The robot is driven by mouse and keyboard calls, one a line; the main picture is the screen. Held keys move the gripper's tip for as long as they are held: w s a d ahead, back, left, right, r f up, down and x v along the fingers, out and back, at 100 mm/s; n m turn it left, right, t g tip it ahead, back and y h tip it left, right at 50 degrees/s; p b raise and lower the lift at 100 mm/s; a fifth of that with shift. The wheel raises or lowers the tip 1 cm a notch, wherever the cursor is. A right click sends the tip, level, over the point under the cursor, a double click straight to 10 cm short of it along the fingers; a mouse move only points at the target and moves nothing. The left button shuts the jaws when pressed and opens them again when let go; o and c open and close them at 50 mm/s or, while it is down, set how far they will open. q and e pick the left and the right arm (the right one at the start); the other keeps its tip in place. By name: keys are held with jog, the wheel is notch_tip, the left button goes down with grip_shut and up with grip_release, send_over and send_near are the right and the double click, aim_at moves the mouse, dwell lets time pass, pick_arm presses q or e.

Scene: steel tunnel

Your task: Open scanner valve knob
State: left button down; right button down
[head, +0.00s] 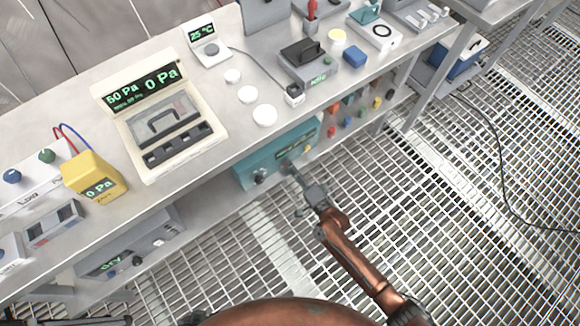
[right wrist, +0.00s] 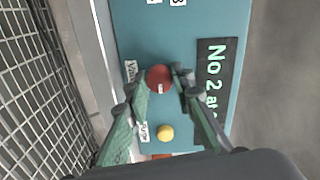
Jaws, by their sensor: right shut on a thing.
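The scanner (head: 258,160) is a teal box under the front edge of the bench in the head view. Its teal face (right wrist: 208,20) fills the middle of the right wrist view. A round red knob (right wrist: 159,78) sits on it beside a label that seems to read "Valve". My right gripper (right wrist: 161,81) is shut on the red knob, one finger on either side. In the head view the right gripper (head: 300,180) reaches the scanner's front and hides the knob. My left gripper is not in view.
A yellow button (right wrist: 165,132) marked "Purge" and a lit green display (right wrist: 213,85) flank the knob. The bench (head: 225,170) above carries a cream pressure case (head: 190,150) and other instruments. The grated floor (head: 440,190) is open to the right.

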jog(key=c, duration=1.7)
grip_release()
jog(key=shift+o, duration=0.2)
jog(key=shift+s+d, duration=0.1)
jog(key=shift+s, duration=0.05)
jog(key=v, duration=1.1)
jog(key=shift+s+d, duration=0.2)
jog(key=shift+s, duration=0.15)
